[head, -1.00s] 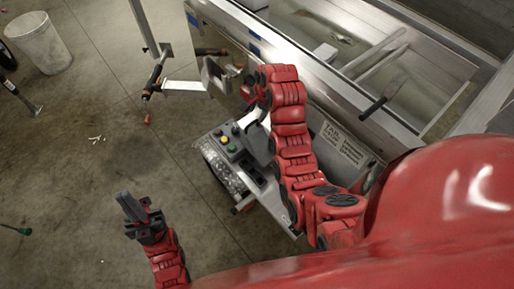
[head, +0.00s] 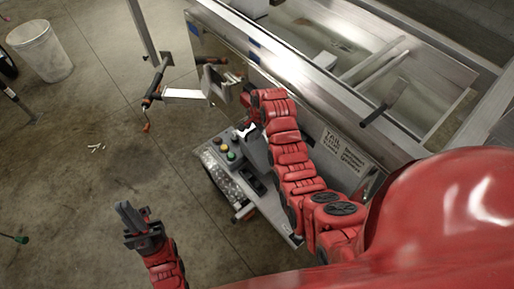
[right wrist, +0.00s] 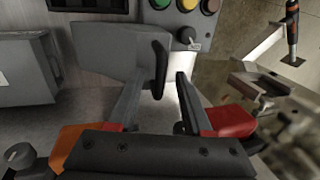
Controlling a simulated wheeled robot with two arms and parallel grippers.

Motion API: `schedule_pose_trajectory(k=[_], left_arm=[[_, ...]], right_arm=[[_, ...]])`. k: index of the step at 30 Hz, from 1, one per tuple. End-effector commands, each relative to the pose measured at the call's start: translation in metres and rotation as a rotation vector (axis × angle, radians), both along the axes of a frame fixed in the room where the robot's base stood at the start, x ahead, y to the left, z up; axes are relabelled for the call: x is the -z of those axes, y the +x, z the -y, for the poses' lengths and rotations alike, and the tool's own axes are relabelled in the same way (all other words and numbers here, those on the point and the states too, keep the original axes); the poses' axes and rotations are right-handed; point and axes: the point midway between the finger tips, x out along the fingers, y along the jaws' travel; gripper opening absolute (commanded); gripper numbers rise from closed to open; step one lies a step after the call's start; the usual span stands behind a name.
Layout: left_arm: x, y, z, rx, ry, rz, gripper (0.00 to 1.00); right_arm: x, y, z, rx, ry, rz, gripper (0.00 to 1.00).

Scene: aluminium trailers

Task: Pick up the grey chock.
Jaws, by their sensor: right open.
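The grey chock (right wrist: 105,52) is a wedge-shaped block on a grey metal surface in the right wrist view, beside the coloured buttons. In the head view the grey chock (head: 258,152) shows partly, next to my right arm. My right gripper (right wrist: 172,72) is open, its two fingers apart. Its left finger overlaps the chock's right part in the picture; I cannot tell whether they touch. In the head view the right gripper's tips are mostly hidden by the wrist. My left gripper (head: 132,217) is low on the left, over bare floor, far from the chock; its jaws are unclear.
A control box with coloured buttons (head: 226,148) stands by the chock. The aluminium trailer (head: 300,75) with a raised side wall runs along the back right. A bracket with an orange-handled part (head: 152,92) sticks out at its corner. A white bucket (head: 40,50) stands far left; the floor between is mostly clear.

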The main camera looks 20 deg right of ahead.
Motion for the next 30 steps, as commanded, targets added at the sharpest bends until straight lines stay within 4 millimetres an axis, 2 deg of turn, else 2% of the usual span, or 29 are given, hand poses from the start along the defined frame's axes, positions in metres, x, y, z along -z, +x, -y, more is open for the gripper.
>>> schedule_pose_trajectory(k=[6, 8, 15, 30], left_arm=[[0.0002, 0.0000, 0.0000, 0.000, 0.000, 0.000, 0.00], [0.0002, 0.0000, 0.0000, 0.000, 0.000, 0.000, 0.00], [0.0002, 0.0000, 0.0000, 0.000, 0.000, 0.000, 0.00], [0.0002, 0.0000, 0.0000, 0.000, 0.000, 0.000, 0.00]], right_arm=[[0.0012, 0.0003, -0.0002, 0.000, 0.000, 0.001, 0.50], [0.0012, 0.0002, -0.0002, 0.000, 0.000, 0.000, 0.41], [0.0011, 0.0001, -0.0003, 0.000, 0.000, 0.000, 0.00], [0.0011, 0.0000, -0.0003, 0.000, 0.001, 0.000, 0.00]])
